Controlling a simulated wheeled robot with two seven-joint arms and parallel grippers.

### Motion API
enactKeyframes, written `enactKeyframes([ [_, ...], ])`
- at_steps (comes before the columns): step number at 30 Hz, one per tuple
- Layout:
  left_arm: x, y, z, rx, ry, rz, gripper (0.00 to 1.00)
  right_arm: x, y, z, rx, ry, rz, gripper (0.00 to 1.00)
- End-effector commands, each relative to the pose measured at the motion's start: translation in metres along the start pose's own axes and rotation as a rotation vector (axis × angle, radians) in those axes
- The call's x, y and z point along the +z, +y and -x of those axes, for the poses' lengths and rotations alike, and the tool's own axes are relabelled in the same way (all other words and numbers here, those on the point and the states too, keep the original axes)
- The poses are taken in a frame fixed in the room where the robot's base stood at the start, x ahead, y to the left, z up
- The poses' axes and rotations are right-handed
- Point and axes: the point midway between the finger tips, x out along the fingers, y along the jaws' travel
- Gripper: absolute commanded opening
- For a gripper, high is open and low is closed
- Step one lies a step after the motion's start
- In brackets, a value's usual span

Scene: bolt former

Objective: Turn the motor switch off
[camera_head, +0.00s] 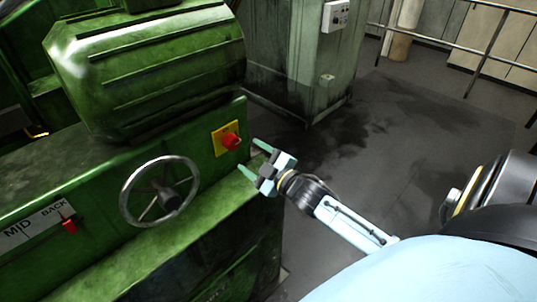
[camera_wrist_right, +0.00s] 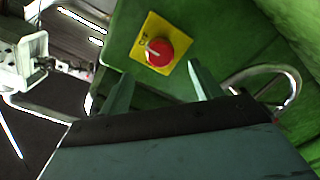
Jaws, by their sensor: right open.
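The motor switch is a red rotary knob (camera_head: 231,141) on a yellow square plate (camera_head: 219,146), fixed to the green machine's side. In the right wrist view the red knob (camera_wrist_right: 159,52) carries a white pointer line, and its yellow plate (camera_wrist_right: 148,30) has small dark lettering near the upper left. My right gripper (camera_head: 254,160) is open, with its two green fingers pointing toward the machine. It is just right of and below the knob in the head view, apart from it. In the wrist view the fingertips (camera_wrist_right: 160,72) lie on either side below the knob. My left gripper is not in view.
A metal handwheel (camera_head: 160,191) sits left of the switch on the green machine (camera_head: 150,80). A red lever (camera_head: 69,226) is by a MID/BACK label. A grey-green cabinet (camera_head: 290,60) stands behind. The floor (camera_head: 400,140) to the right is open, with a railing (camera_head: 480,50) beyond.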

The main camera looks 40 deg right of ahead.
Motion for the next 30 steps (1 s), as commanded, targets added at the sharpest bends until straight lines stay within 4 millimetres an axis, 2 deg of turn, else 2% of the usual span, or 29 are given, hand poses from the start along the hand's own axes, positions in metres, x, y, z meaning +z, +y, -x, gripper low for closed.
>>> enactKeyframes([
  [1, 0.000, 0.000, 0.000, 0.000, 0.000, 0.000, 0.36, 0.000, -0.001, 0.012, -0.003, -0.002, 0.000, 0.64],
  [6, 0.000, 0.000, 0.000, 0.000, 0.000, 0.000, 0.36, 0.000, -0.001, 0.040, -0.001, -0.002, -0.001, 0.64],
  [11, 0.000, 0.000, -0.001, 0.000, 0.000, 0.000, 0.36, 0.000, 0.000, 0.056, 0.000, 0.000, -0.001, 0.64],
  [16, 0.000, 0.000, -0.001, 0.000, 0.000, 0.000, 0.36, -0.001, 0.000, 0.061, 0.001, 0.001, -0.001, 0.64],
  [30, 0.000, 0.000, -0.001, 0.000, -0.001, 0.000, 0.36, 0.000, 0.000, 0.061, 0.001, 0.001, -0.001, 0.64],
])
